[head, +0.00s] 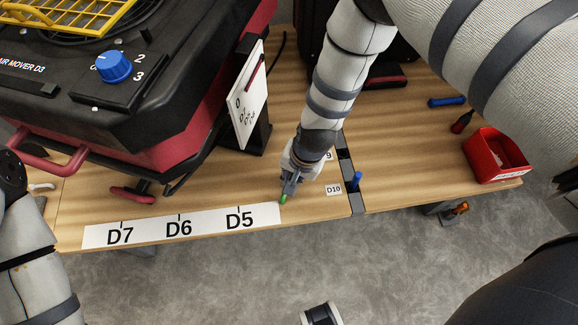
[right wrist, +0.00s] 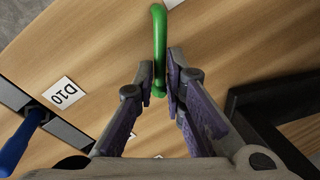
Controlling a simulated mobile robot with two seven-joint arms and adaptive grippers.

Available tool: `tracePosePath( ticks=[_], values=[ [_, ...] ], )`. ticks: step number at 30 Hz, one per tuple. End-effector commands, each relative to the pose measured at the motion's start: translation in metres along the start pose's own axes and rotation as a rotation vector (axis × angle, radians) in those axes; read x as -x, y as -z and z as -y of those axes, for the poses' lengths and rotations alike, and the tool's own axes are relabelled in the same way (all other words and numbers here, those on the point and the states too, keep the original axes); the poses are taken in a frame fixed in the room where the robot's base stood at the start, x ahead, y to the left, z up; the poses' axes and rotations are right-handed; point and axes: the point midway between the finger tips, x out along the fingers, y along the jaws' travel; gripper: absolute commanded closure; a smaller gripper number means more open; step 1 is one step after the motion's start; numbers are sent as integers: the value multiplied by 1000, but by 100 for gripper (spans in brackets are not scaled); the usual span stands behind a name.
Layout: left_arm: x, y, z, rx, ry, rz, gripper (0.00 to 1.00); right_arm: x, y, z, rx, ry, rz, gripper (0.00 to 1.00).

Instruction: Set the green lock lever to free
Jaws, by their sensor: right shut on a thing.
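The green lock lever (head: 282,199) shows as a small green tip at the table's front edge in the head view, just right of the D5 label. In the right wrist view the lever (right wrist: 159,35) is a green rod with a bent end, lying between the fingertips. My right gripper (head: 288,188) reaches down over it and is shut on it; the fingers also show in the right wrist view (right wrist: 160,85). The gripper hides most of the lever in the head view. My left arm shows at the left edge, but its gripper is out of view.
A white strip (head: 150,232) marked D7, D6, D5 runs along the front edge. A blue lever (head: 356,180) stands beside the D10 label (head: 333,190). A red and black air mover (head: 190,100) fills the left. A red bin (head: 497,155) is at the right.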

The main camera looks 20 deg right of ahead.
Motion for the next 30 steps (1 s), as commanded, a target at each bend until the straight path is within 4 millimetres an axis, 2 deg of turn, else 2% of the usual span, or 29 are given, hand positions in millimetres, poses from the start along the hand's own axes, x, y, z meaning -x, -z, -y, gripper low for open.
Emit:
tracePosePath(
  ticks=[18, 30],
  values=[
    [26, 7, -1, 2, -3, -57, 60, 7, -10, -27, -574, 3, -118, 100],
    [37, 11, -1, 3, -4, -80, 60, 8, -22, -37, -875, 2, -176, 100]
  ],
)
